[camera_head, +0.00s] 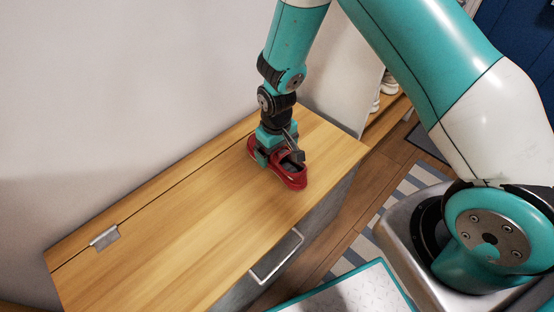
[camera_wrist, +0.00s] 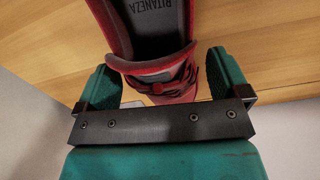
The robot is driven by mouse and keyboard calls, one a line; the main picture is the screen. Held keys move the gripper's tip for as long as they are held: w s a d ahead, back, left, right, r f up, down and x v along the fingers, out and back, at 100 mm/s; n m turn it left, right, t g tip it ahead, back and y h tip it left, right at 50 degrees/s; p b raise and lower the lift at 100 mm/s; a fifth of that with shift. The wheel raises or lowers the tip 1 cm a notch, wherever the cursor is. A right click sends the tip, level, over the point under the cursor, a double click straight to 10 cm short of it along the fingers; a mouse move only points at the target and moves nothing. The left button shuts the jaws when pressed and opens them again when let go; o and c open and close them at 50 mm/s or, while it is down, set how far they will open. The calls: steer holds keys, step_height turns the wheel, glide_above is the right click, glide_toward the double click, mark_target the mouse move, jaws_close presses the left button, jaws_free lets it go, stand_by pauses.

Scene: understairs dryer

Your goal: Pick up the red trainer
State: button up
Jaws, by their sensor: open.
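The red trainer (camera_head: 291,177) lies on the wooden top near its right end in the head view. My gripper (camera_head: 275,153) is down over the trainer, pointing downward. In the wrist view the trainer (camera_wrist: 178,62) passes between the two fingers of my gripper (camera_wrist: 165,80), with its dark insole and printed lettering showing at the top. The fingers stand one on each side of it, with a gap visible at the left finger. Whether the right finger touches the trainer is not clear. Part of the trainer is hidden by my gripper in the head view.
The wooden top (camera_head: 190,215) has a metal hinge (camera_head: 105,238) at left and a handle (camera_head: 276,257) on its front. A pale wall (camera_head: 120,90) rises close behind it. A shelf with white shoes (camera_head: 388,84) stands beyond its right end. The top's left part is clear.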

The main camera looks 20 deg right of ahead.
steer(key=shift+f, duration=0.25)
steer(key=shift+c, duration=0.2)
steer(key=c, duration=1.1)
step_height(320, 180, up, 20)
steer(key=p, duration=0.5)
steer(key=s+d+f+m, duration=0.2)
steer(key=d+f+m, duration=0.15)
steer(key=d, duration=0.65)
steer(key=r+p, duration=0.4)
steer(key=p, duration=0.3)
steer(key=s+r+p, duration=0.1)
steer(key=r+p, duration=0.3)
steer(key=p, duration=0.3)
steer(key=s+r+p, duration=0.1)
steer(key=r+p, duration=0.3)
steer(key=p, duration=0.3)
steer(key=shift+r+p, duration=0.3)
steer(key=shift+p, duration=0.05)
steer(key=shift+s+f, duration=0.1)
